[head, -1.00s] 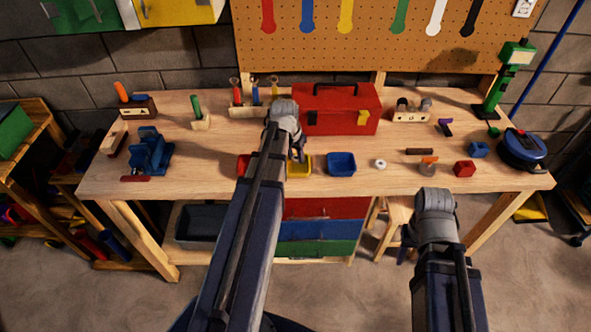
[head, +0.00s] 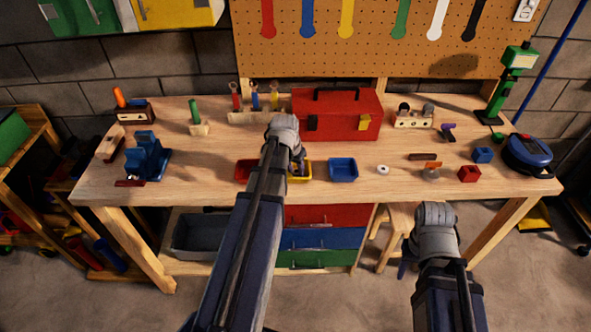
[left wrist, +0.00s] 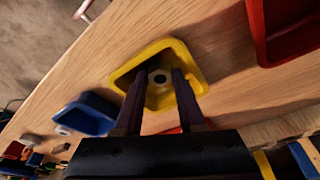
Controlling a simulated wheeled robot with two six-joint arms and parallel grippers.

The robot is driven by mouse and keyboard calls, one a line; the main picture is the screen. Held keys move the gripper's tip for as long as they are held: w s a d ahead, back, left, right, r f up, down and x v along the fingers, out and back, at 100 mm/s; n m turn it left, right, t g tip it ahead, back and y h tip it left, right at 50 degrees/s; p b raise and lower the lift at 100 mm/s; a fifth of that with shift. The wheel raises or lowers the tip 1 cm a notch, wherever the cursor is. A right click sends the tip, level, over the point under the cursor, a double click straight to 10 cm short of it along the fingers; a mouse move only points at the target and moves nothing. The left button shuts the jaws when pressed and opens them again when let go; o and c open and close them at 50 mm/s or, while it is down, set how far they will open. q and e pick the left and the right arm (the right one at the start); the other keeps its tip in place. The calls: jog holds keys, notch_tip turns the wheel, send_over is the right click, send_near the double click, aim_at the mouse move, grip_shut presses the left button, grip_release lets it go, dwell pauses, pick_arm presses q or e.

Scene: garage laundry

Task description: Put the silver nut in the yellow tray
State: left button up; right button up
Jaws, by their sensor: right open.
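The yellow tray (left wrist: 184,53) lies on the workbench; in the head view it is partly hidden behind my left gripper (head: 298,162). In the left wrist view my left gripper (left wrist: 160,75) points down into the tray. The silver nut (left wrist: 158,70), a grey ring with a dark hole, sits between the fingertips, with a finger against each side. It is over or inside the tray; its height above the tray floor is hard to tell. My right gripper (head: 436,215) is open, near the bench's front edge, with its fingers mostly hidden.
A red tray (head: 243,172) is left of the yellow tray and a blue tray (head: 343,170) right of it. A pale ring (head: 383,169) lies farther right. A red toolbox (head: 350,115) stands behind. A blue vise (head: 146,160) is at the left.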

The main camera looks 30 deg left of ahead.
pick_arm(q)
jog(key=shift+o, duration=0.4)
jog(key=shift+r, duration=0.2)
jog(key=shift+r+p, duration=0.2)
jog(key=shift+p, duration=0.15)
jog(key=p+v, duration=1.1)
jog(key=shift+s+r, duration=0.2)
jog(key=shift+r, duration=0.1)
jog(key=s+d+m+g, duration=0.1)
jog(key=s+d, duration=0.3)
jog(key=d, duration=0.6)
jog(key=s+d+m+g, duration=0.1)
jog(key=s+d, duration=0.3)
jog(key=d, duration=0.6)
jog(key=s+d+m+g+y, duration=0.1)
jog(key=s+d, duration=0.3)
jog(key=d, duration=0.6)
jog(key=shift+s+d+f+m, duration=0.15)
jog(key=shift+s+f+m, duration=0.2)
jog(key=shift+m, duration=0.25)
